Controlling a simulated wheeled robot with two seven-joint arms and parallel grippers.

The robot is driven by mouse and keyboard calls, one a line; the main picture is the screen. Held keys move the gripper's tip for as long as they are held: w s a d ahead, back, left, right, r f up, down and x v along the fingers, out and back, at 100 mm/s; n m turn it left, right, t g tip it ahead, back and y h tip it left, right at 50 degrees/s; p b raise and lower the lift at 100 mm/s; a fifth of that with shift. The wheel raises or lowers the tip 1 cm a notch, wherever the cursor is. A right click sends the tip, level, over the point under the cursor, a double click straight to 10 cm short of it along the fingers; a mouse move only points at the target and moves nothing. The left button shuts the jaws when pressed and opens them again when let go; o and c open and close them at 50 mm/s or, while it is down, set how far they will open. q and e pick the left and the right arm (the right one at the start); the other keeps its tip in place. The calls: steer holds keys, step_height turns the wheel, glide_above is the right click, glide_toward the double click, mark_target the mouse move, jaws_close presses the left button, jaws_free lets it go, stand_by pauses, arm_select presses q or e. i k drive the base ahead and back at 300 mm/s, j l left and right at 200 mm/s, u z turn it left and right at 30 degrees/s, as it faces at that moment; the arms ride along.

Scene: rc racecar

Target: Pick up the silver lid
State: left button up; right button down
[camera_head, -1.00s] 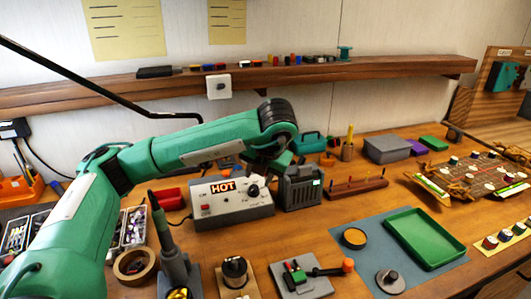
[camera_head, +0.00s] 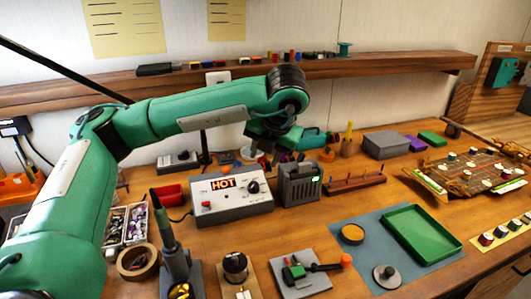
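The silver lid (camera_head: 387,277) is a small grey disc with a knob on top. It lies on the blue-grey mat (camera_head: 357,224) near its front edge, in front of an orange-topped round tin (camera_head: 352,234) and beside a green tray (camera_head: 425,236). My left gripper (camera_head: 268,155) hangs high over the back of the bench, above the HOT station and far from the lid. Its fingers are small and dark, and I cannot tell how far apart they are. Nothing clearly shows in it. My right gripper is not in view.
The grey HOT soldering station (camera_head: 232,199) and a dark grey box (camera_head: 299,184) stand below my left gripper. A clamp-like tool on a grey plate (camera_head: 306,275) is left of the lid. A racecar body (camera_head: 476,172) sits at the right.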

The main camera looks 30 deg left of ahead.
mark_target(387, 277)
steer(key=k+l, duration=0.15)
steer(key=l, duration=0.25)
steer(key=k+l, duration=0.15)
steer(key=l, duration=0.2)
steer(key=k+l, duration=0.15)
steer(key=l, duration=0.25)
steer(key=k+l, duration=0.15)
steer(key=l, duration=0.25)
steer(key=k+l, duration=0.15)
steer(key=l, duration=0.25)
